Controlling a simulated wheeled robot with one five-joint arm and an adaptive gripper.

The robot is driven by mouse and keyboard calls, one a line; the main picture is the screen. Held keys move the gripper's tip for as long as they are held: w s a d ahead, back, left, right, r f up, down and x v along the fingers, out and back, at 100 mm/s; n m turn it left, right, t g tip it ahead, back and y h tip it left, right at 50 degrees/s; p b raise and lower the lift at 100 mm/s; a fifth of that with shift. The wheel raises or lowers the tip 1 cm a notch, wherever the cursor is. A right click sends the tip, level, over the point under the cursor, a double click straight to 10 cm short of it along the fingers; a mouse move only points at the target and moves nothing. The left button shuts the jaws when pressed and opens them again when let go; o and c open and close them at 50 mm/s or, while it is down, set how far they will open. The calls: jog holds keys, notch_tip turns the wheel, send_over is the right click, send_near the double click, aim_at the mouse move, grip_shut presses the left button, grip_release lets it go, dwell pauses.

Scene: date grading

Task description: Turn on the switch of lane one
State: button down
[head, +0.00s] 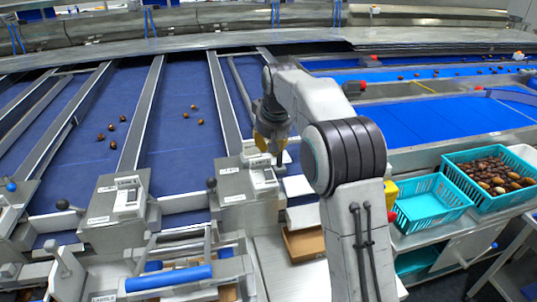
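Grey control boxes stand at the near ends of the blue lanes. One box (235,200) at centre has a small white switch unit (263,179) on top. Another box (100,225) to its left carries a similar switch unit (128,196). The labels are too small to read, so I cannot tell which is lane one or whether a switch is on. My gripper (278,160) points down close above the right side of the centre box's switch unit. I cannot tell whether it touches it. Its fingers are small and partly hidden by my arm.
Dates (112,130) lie on the blue lanes between metal rails (140,120). Black-knobbed levers (211,183) stand beside the boxes. At right are an empty teal crate (425,222) and a teal crate full of dates (454,174). A blue roller (168,278) is in front.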

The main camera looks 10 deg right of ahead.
jog(key=shift+s+r, duration=0.15)
jog(key=shift+r, duration=0.25)
jog(key=c, duration=1.9)
grip_release()
